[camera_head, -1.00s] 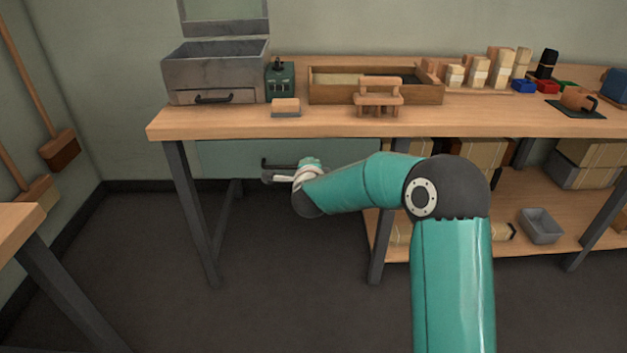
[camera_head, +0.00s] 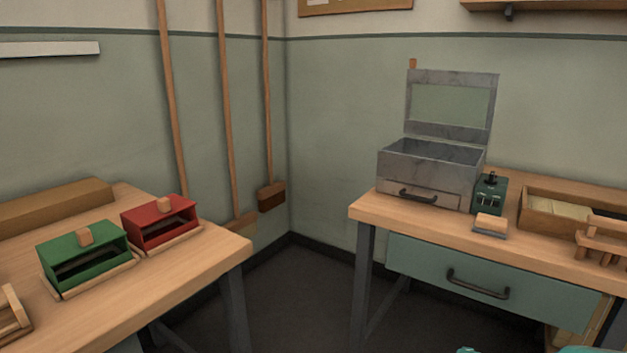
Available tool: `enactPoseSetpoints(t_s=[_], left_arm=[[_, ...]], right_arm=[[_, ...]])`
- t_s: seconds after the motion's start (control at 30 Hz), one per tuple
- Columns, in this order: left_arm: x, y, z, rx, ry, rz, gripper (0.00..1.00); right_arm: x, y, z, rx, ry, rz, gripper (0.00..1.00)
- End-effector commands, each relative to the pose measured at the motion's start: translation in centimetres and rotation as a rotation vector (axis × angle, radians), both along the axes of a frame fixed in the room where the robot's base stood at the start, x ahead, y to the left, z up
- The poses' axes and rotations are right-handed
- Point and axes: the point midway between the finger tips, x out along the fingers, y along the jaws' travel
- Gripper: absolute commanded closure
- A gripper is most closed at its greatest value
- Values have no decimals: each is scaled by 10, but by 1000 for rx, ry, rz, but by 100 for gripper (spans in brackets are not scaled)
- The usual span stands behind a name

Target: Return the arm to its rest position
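Neither gripper shows in the head view. Only slivers of my teal arm (camera_head: 570,350) show along the bottom edge at the right, and the rest of it is below the picture. The teal drawer (camera_head: 425,262) under the right workbench (camera_head: 368,208) has a dark bar handle, and nothing is touching that handle. The drawer front looks about flush with the bench.
A grey metal box (camera_head: 425,165) with its lid raised, a small green device (camera_head: 489,194) and a wooden tray (camera_head: 535,215) stand on the right bench. The left table (camera_head: 195,265) holds a green box (camera_head: 85,255) and a red box (camera_head: 160,224). Brooms lean in the corner; floor between tables is clear.

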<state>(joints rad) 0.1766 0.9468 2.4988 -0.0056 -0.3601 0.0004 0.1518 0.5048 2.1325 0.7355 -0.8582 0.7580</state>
Motion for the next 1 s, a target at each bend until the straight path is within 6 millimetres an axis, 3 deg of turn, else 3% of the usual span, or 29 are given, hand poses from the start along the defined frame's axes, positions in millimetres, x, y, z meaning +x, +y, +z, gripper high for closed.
enactPoseSetpoints(t_s=[0.03, 0.2, 0.3, 0.43, 0.6, 0.73, 0.8, 0.83, 1.0], left_arm=[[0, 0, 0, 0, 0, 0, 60], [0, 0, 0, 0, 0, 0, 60], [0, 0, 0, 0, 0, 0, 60], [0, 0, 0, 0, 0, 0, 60], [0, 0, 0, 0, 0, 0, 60], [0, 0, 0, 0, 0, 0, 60], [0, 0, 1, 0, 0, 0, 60], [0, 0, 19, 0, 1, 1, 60], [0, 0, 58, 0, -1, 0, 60]], right_arm=[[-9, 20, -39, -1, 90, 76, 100], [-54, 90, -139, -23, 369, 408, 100], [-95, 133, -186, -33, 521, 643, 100], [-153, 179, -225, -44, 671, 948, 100], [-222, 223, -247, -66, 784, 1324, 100], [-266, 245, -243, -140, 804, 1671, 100], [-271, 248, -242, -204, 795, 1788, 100], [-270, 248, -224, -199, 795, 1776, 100], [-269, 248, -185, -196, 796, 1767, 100]])
